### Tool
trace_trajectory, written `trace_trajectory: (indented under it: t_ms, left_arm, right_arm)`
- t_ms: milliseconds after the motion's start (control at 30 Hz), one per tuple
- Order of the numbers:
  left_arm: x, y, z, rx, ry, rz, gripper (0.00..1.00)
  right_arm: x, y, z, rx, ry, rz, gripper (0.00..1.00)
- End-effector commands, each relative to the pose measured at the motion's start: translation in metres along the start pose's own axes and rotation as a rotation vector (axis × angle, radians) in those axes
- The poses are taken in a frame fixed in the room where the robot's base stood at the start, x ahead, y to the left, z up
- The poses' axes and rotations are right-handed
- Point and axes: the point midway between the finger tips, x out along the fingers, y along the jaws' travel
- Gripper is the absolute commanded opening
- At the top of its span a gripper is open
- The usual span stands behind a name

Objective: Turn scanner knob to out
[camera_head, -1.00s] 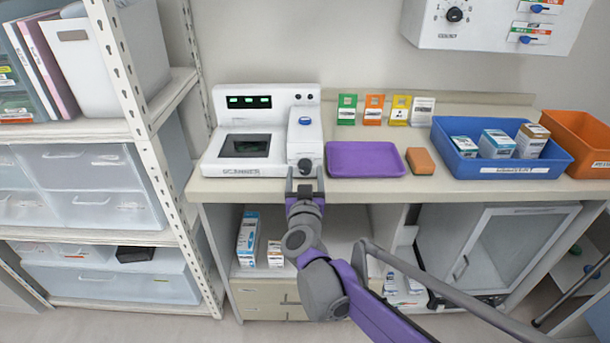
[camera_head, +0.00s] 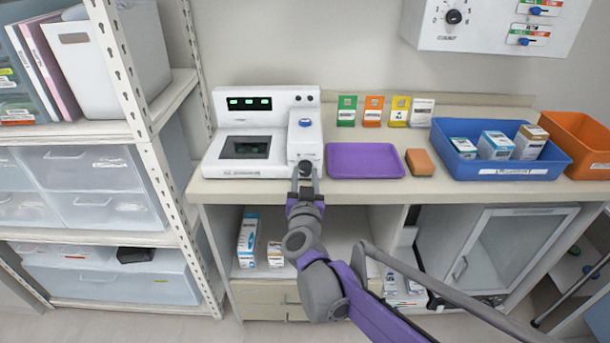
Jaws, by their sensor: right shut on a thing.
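The white scanner (camera_head: 226,171) stands at the left end of the counter, with a green-lit display, a dark glass window and a blue button (camera_head: 305,122). Its dark knob (camera_head: 305,167) is on the front of the right-hand section. My right gripper (camera_head: 305,176) reaches up from below, and its fingers are closed around the knob. The fingers cover part of the knob, and its pointer and any marks by it are too small to read. My left gripper is not in view.
A purple tray (camera_head: 365,173) and an orange sponge (camera_head: 420,162) lie right of the scanner. A blue bin (camera_head: 515,172) with several boxes and an orange bin (camera_head: 590,172) stand further right. A metal shelf post (camera_head: 160,160) rises close on the left.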

Motion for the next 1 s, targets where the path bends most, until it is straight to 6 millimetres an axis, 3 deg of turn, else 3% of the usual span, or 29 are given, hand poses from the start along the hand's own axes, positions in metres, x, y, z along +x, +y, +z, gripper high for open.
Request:
trace_trajectory:
  t_ms: [1000]
  left_arm:
    - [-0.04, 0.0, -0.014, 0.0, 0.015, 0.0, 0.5]
  right_arm:
    - [0.0, 0.0, -0.001, 0.936, -0.001, 0.0, 0.0]
